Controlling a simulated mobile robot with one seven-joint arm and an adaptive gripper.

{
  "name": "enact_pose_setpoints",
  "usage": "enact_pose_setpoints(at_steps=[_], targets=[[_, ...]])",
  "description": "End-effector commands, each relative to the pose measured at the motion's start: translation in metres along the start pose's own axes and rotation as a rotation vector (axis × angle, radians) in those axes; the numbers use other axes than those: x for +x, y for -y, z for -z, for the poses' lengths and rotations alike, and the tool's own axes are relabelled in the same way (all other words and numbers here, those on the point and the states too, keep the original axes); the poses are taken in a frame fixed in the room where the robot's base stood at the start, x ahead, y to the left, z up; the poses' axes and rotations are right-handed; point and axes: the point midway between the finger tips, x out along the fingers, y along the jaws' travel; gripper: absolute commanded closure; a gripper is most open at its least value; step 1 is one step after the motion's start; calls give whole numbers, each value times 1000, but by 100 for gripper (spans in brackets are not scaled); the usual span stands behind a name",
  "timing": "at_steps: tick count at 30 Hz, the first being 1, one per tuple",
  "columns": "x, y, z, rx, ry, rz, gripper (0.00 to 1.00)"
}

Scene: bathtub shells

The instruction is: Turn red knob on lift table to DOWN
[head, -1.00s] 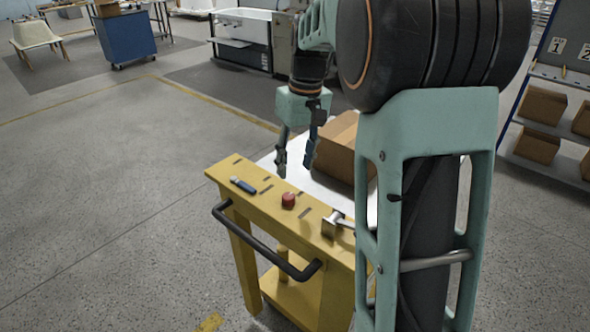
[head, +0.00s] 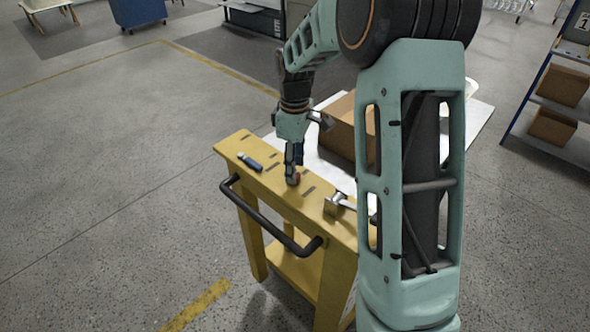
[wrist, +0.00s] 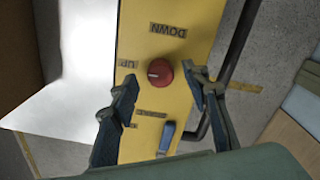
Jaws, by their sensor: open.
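The red knob (wrist: 160,72) sits on the yellow top panel of the lift table (head: 330,240). In the wrist view, a white mark shows on the knob's left side, towards the label UP (wrist: 126,64). The label DOWN (wrist: 168,30) is above the knob in that view and reads upside down. My gripper (wrist: 161,80) is open, with one finger on each side of the knob and gaps visible between fingers and knob. In the head view, my gripper (head: 293,180) is low over the panel and partly hides the knob (head: 297,179).
A blue-handled item (head: 250,162) lies on the panel left of the knob. A metal hammer-like item (head: 338,204) is at its right. A cardboard box (head: 347,125) stands on the white platform behind. A black push handle (head: 262,225) sticks out in front.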

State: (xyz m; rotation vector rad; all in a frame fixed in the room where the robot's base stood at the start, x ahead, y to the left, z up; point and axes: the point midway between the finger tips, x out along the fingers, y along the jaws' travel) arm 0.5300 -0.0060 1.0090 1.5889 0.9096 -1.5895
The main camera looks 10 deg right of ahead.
Motion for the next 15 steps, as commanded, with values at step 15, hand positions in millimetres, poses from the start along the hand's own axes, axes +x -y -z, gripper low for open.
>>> enact_pose_setpoints(at_steps=[15], targets=[[20, 0, 0, 0, 0, -1, 58]])
